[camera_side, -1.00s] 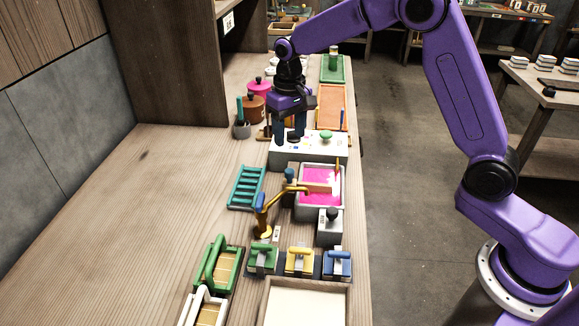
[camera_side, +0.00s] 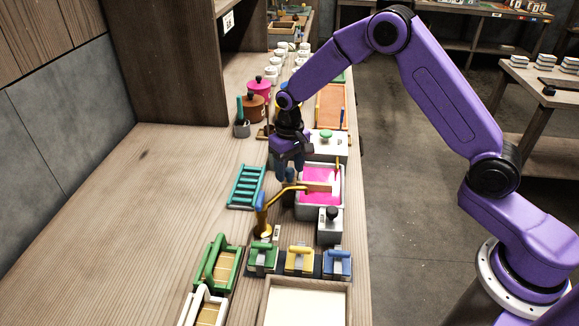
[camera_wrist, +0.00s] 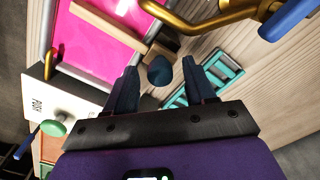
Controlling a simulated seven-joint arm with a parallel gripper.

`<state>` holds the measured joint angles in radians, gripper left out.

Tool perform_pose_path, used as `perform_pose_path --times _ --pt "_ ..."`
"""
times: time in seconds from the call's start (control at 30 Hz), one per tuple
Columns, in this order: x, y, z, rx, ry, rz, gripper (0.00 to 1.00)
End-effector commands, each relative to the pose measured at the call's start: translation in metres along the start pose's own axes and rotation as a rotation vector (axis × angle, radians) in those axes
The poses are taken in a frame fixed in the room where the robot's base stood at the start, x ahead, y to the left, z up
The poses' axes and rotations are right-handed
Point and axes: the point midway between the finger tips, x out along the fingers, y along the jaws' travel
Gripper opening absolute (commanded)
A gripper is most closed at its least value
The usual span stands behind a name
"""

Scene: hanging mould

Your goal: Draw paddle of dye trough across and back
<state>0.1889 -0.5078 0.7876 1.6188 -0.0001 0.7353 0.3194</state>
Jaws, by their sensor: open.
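The dye trough (camera_side: 308,214) is a grey-rimmed box of bright pink dye. The paddle (camera_side: 318,187) is a light wooden board lying across the dye; it also shows in the wrist view (camera_wrist: 108,26). A dark blue knob (camera_wrist: 160,70) stands at the trough's side, at the end of the paddle's wooden bar. My gripper (camera_side: 287,176) is open, pointing down just above the knob. In the wrist view, the knob lies between and beyond my two fingertips (camera_wrist: 162,73), with clear space on both sides. In the side view my fingers partly hide the knob.
A brass tap (camera_side: 264,222) with a blue lever curves over the trough's near-left side. A teal rack (camera_side: 246,187) lies to the left. A white panel with a green knob (camera_side: 326,136) is behind. Several clamps stand in front; the left bench is bare.

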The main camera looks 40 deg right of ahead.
Motion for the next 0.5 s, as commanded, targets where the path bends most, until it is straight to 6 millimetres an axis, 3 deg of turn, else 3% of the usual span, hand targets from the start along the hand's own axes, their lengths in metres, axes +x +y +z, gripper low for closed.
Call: perform_pose_path --times 0.07,0.23,0.5 --pt "0.000 0.000 0.000 0.000 0.000 0.000 0.55" --pt "0.000 0.000 0.000 0.000 0.000 0.000 0.00" --pt "0.000 0.009 -0.011 0.002 0.002 -0.001 0.00"
